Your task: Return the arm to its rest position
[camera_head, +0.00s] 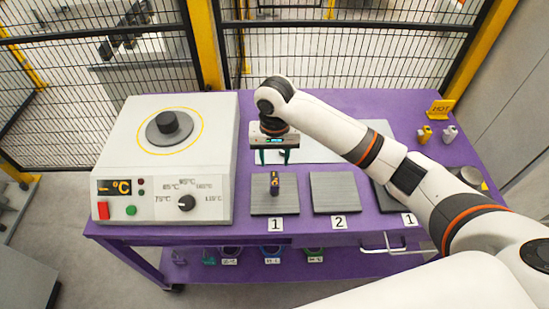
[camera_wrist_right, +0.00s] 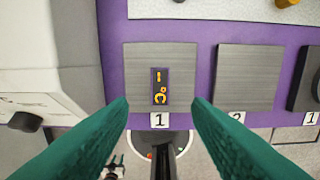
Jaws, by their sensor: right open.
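My right arm reaches in from the right in the head view. Its gripper (camera_head: 275,157) is open and empty, with green fingers pointing down above the purple table. In the wrist view the two green fingers of the right gripper (camera_wrist_right: 160,102) are spread wide with nothing between them. My left gripper is in neither view.
A white heater unit (camera_head: 220,150) with a dark knob, a red and a green button stands on the left of the purple table (camera_head: 380,105). A pad labelled 2 (camera_head: 335,192) lies right of pad 1. A yellow HOT sign (camera_head: 439,109) stands back right. Black mesh fencing stands behind.

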